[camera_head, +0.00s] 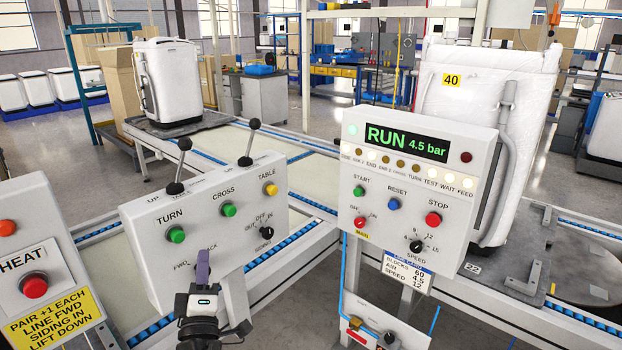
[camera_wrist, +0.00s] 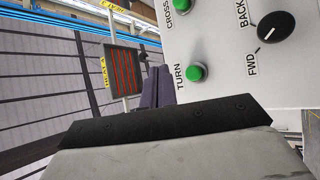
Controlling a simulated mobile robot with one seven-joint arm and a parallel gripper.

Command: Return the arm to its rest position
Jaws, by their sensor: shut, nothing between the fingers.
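My gripper (camera_head: 203,270) is in front of the lower part of the left control panel (camera_head: 140,250) in the head view. Its purple fingers are shut with nothing between them and point up, hiding the middle of the FWD/BACK knob. In the wrist view the gripper's fingers (camera_wrist: 158,88) show beside the panel's edge, near the green TURN button (camera_wrist: 196,72). The black FWD/BACK knob (camera_wrist: 276,27) is at the upper right there. I cannot tell whether the fingers touch the panel.
The display panel (camera_head: 375,250) reads RUN and 4.5 bar, right of my gripper. Two black levers (camera_head: 181,160) (camera_head: 249,148) stand on the left panel. A HEAT box (camera_head: 45,280) is at the left edge. A white wrapped block (camera_head: 470,85) stands behind the display panel.

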